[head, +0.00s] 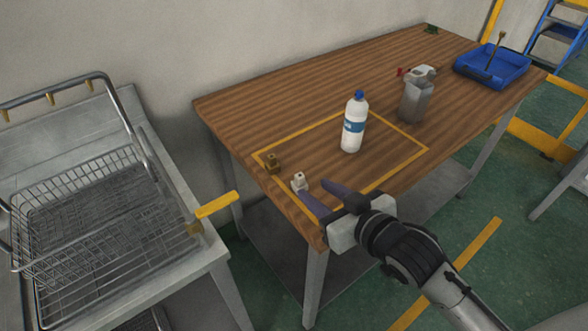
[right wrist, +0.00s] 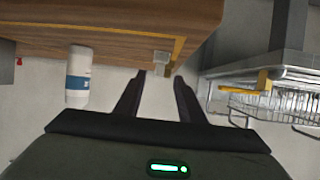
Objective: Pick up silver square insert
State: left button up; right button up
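The silver square insert (head: 299,182) stands on the wooden table near its front left edge, inside the yellow outline. It also shows in the right wrist view (right wrist: 162,58), ahead of the fingers and roughly between their lines. My right gripper (head: 314,191) is open and empty, with its dark fingers pointing at the insert from the right. The fingertips (right wrist: 160,76) look close to the insert but not closed around it; the exact gap is hard to tell. My left gripper is not in view.
A brass-coloured insert (head: 272,163) stands just behind the silver one. A white bottle (head: 353,125) with a blue cap stands to the right, then a grey container (head: 415,103) and a blue tray (head: 492,68).

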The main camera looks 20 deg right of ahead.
aim_at(302, 181)
jog(key=x, duration=0.2)
jog(key=shift+w+a+f, duration=0.1)
jog(key=shift+w+a, duration=0.15)
jog(key=shift+w, duration=0.1)
jog(key=shift+w+f, duration=0.15)
jog(key=shift+w, duration=0.05)
jog(key=x, duration=0.4)
jog(key=shift+w, duration=0.2)
jog(key=shift+w+f, duration=0.15)
jog(key=shift+w, duration=0.1)
jog(key=c, duration=0.7)
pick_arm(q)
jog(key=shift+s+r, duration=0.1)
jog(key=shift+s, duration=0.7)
pick_arm(e)
grip_shut()
